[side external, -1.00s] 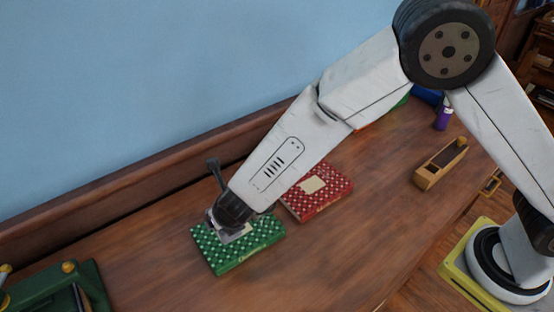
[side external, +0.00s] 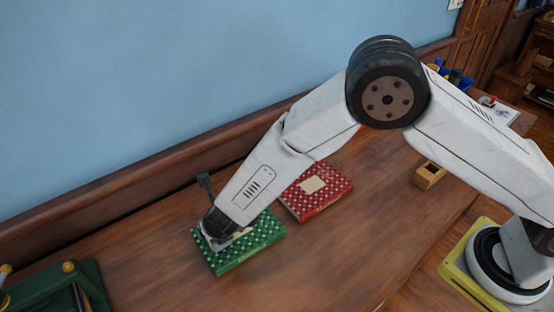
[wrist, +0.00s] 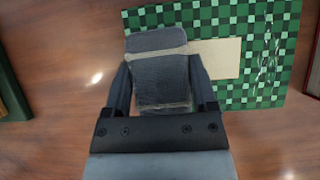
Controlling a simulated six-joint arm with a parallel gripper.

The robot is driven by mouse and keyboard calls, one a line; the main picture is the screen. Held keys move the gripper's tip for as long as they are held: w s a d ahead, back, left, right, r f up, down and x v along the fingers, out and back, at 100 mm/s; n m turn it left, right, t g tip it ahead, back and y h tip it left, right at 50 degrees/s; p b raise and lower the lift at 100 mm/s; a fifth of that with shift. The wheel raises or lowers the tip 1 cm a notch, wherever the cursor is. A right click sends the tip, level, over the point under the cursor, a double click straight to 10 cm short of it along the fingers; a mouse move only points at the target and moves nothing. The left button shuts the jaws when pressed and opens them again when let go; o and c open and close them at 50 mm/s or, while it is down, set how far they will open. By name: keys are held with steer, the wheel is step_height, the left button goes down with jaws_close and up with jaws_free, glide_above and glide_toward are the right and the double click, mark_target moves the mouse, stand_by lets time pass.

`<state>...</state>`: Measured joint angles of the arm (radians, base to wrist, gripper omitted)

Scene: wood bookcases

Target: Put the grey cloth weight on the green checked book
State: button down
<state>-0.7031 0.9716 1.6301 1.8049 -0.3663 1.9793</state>
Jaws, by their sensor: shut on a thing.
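The green checked book (side external: 258,243) lies flat on the wooden desk; it also shows in the wrist view (wrist: 262,22), with a plain cream label. My gripper (side external: 216,240) is low over the book's left part in the side view. In the wrist view my gripper (wrist: 162,92) is shut on the grey cloth weight (wrist: 160,68), with a finger on each side of it. The weight overlaps the book's edge and label in that view. Whether it touches the cover is hard to tell. In the side view the weight is mostly hidden by my gripper.
A red checked book (side external: 319,192) lies behind and right of the green one. A green tool-like object (side external: 62,288) stands at the front left. A wooden block (side external: 429,176) is at the right. The desk (side external: 310,260) in front of the books is clear.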

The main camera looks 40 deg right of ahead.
steer(key=shift+f, duration=0.6)
steer(key=shift+f, duration=0.15)
jaws_free()
steer(key=v, duration=1.2)
stand_by(0.7)
